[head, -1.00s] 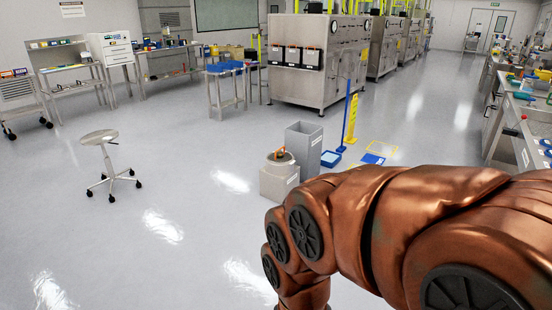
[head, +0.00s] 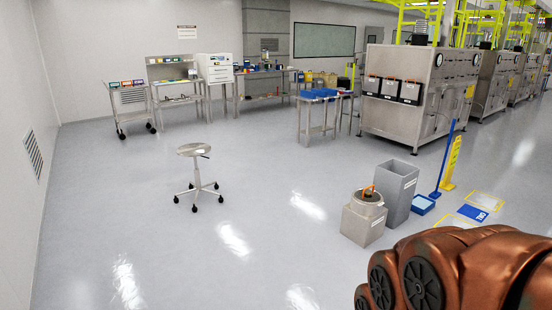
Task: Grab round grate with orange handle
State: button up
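A round grate (head: 367,197) with an orange handle (head: 369,188) sits on top of a low grey box-like stand (head: 361,224) on the floor, right of centre in the head view. The handle stands up above the round top. My copper-coloured arm fills the lower right corner, in front of and to the right of the stand. My gripper is out of the picture, so its state is hidden.
A taller grey open bin (head: 400,191) stands right beside the stand. A wheeled stool (head: 196,177) stands left. The floor between is clear.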

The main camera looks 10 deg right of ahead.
aim_at(360, 195)
jog(key=z, duration=0.25)
jog(key=i, duration=2.05)
jog(key=z, duration=0.4)
jog(key=i, duration=2.15)
jog(key=z, duration=0.05)
